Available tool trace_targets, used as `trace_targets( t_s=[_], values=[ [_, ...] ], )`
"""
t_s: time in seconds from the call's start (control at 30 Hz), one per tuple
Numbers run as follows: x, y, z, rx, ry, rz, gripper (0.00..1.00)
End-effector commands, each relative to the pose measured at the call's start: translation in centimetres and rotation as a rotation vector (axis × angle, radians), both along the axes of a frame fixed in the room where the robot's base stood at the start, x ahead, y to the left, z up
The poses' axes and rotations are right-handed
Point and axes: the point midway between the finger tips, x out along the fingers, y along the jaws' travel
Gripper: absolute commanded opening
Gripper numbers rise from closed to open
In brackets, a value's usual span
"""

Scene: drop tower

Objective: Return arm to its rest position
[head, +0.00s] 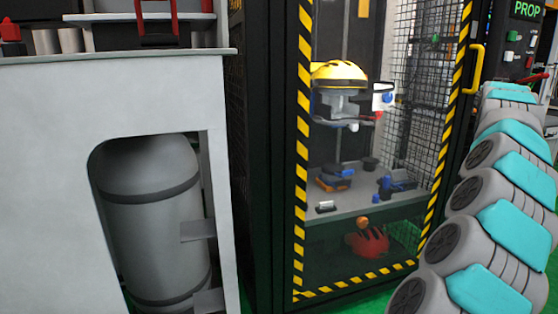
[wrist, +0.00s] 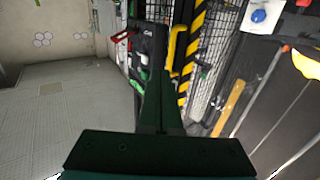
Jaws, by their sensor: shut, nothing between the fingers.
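My arm, grey with teal covers, rises along the right side of the head view; its end is out of that picture. In the wrist view my gripper (wrist: 172,125) shows as a dark shape at the bottom middle. Its fingers are shut with nothing held between them. Beyond it are the tower's yellow handle (wrist: 176,48) and yellow-black striped frame (wrist: 193,50). The drop tower (head: 301,150) stands in the middle of the head view, with a yellow-topped device (head: 339,72) hanging inside.
A white cabinet (head: 50,170) with a grey tank (head: 160,215) in its opening stands at the left. A red helmet-like object (head: 367,243) lies low inside the tower. The tower's yellow handle (head: 473,68) sticks out close to my arm. Little green floor shows.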

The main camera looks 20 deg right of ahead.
Motion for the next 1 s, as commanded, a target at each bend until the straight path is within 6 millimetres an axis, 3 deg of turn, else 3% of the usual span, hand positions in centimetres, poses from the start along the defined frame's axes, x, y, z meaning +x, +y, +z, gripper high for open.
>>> trace_targets(
  t_s=[0.33,0.57,0.77,0.9,1.0],
  values=[
    [4.0,3.9,-1.5,0.062,0.03,0.09,0.0],
    [8.0,8.9,-3.2,0.127,0.073,0.19,0.0],
    [12.3,16.5,-5.9,0.214,0.149,0.323,0.0],
    [15.3,25.1,-9.2,0.296,0.249,0.452,0.0],
    [16.2,31.4,-11.9,0.353,0.334,0.538,0.0]
  ],
)
